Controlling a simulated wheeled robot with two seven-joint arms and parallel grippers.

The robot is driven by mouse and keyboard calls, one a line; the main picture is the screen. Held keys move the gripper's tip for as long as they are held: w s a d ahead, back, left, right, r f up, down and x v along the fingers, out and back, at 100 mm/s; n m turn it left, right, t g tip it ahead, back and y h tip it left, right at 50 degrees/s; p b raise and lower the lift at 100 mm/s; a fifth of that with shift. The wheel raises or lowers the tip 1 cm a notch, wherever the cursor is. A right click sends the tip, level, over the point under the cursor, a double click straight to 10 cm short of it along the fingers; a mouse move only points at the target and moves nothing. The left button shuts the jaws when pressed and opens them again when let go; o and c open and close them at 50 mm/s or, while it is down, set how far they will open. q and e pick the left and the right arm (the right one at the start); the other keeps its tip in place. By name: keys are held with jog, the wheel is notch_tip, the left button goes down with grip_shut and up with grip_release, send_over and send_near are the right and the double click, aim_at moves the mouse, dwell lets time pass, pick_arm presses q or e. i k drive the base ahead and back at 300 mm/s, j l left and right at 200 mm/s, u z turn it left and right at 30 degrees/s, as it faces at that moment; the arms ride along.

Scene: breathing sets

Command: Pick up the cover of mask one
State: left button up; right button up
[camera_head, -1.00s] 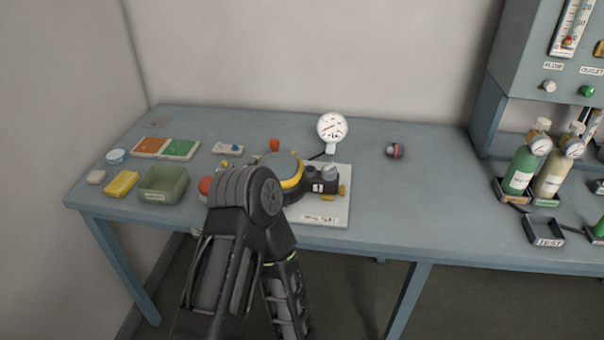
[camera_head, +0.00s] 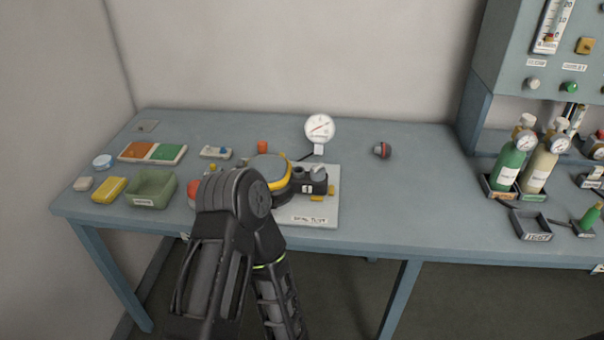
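A round blue-grey disc with a yellow rim (camera_head: 272,170) sits on a dark body at the white test board (camera_head: 312,212). I cannot tell whether this disc is the cover of mask one; no label that I can read names it. A black fitting (camera_head: 313,181) extends from its right side. One of my dark arms rises from the bottom, left of centre, and hides the near left part of this assembly. No gripper fingertips show, so both grippers are out of view or hidden.
A white gauge (camera_head: 320,128) stands behind the board. A green bin (camera_head: 151,189), yellow block (camera_head: 109,189) and orange-green tray (camera_head: 153,152) lie left. A small dark round part (camera_head: 382,151) lies right. Green (camera_head: 511,160) and cream (camera_head: 543,165) bottles stand far right.

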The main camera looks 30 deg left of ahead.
aim_at(318, 172)
jog(key=i+l+u, duration=0.1)
jog(key=l+u, duration=0.2)
jog(key=l, duration=0.4)
jog(key=l+u, duration=0.3)
jog(key=l, duration=0.45)
